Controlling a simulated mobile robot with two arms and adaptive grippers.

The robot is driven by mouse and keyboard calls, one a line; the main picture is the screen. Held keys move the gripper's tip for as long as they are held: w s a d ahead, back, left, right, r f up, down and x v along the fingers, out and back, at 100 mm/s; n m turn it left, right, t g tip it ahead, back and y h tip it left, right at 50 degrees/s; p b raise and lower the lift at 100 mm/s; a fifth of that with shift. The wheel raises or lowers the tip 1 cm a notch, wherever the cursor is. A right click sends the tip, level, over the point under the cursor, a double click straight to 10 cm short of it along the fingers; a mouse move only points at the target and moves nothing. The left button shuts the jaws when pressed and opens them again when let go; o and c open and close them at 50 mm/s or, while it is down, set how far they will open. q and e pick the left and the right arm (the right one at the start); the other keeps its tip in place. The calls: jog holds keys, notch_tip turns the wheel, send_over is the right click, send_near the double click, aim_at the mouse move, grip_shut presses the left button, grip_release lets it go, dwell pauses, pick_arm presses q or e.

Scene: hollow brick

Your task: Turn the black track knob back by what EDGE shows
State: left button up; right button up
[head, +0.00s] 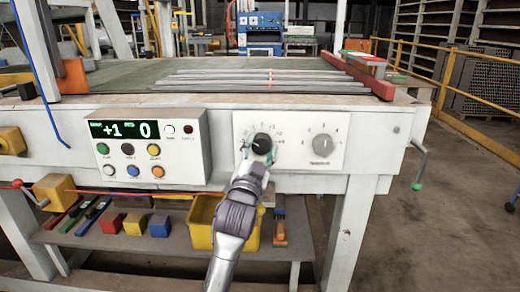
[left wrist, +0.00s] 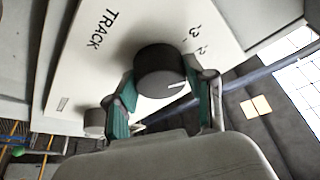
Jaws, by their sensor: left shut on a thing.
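The black track knob (head: 262,143) is on a white panel (head: 303,128) on the machine's front. It also shows in the left wrist view (left wrist: 158,68), beside the word TRACK, with a white pointer line on its face. My left gripper (head: 257,152) is shut on the knob, with one teal-padded finger on each side in the left wrist view (left wrist: 165,100). The display (head: 124,130) reads +1 on the left and 0 on the right; its small labels are too blurred to read surely. My right gripper is not in view.
A second knob (head: 322,144) is right of the track knob on the same panel. Several coloured buttons sit on the control box (head: 150,150) at left. A hand crank (head: 420,165) sticks out at right. A yellow bin (head: 205,222) stands on the shelf below.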

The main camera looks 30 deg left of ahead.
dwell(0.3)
pick_arm(q)
jog(key=o, duration=1.2)
jog(key=shift+c, duration=0.2)
jog(key=v, duration=1.2)
jog(key=shift+w+d+f, duration=0.1)
